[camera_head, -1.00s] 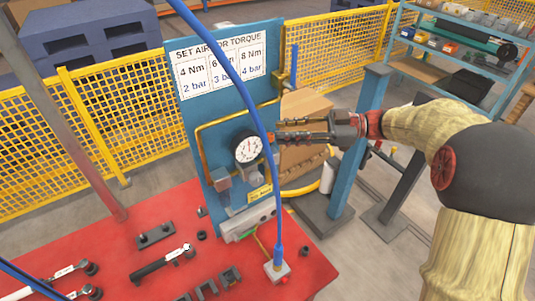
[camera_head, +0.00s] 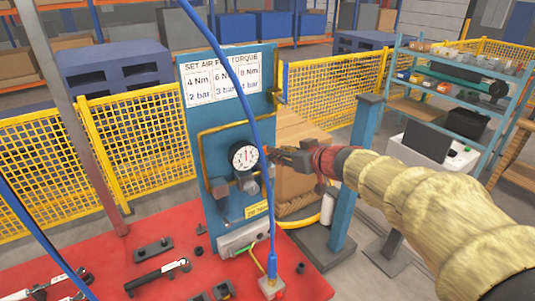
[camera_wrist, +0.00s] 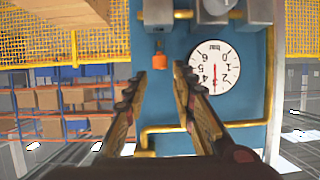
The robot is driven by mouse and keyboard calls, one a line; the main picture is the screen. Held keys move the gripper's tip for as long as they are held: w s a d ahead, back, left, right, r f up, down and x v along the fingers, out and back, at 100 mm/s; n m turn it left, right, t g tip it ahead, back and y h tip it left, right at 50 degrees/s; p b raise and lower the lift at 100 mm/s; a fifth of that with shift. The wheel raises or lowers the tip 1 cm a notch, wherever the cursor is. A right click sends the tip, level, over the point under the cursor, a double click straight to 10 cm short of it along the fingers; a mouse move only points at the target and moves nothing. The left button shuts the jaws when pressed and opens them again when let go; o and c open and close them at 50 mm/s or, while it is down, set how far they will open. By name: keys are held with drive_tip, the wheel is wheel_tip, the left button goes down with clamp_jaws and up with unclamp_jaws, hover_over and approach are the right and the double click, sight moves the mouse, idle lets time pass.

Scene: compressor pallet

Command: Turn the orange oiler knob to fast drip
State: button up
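The orange oiler knob (camera_wrist: 159,60) shows in the wrist view as a small orange piece on the blue panel (camera_wrist: 204,22), below a grey block. My gripper (camera_wrist: 160,72) is open, with its two fingers apart on either side of the knob in that picture. The gap between the fingers is empty, and I cannot tell how far the knob is from the tips. In the head view my gripper (camera_head: 270,155) points at the panel, just right of the gauge. The knob cannot be clearly made out there; the gripper and blue hose cover that area.
A round pressure gauge (camera_head: 244,157) sits close to my gripper and shows upside down in the wrist view (camera_wrist: 214,67). A blue hose (camera_head: 262,125) hangs before the panel. Brass pipe (camera_wrist: 165,129) runs along it. A red table (camera_head: 110,245) with tools stands below.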

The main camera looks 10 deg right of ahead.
drive_tip(key=b+x, duration=0.2)
drive_tip(key=x, duration=0.4)
drive_tip(key=shift+w+f, duration=0.1)
drive_tip(key=shift+f, duration=0.05)
drive_tip(key=shift+c, duration=1)
drive_tip(key=c, duration=0.4)
clamp_jaws()
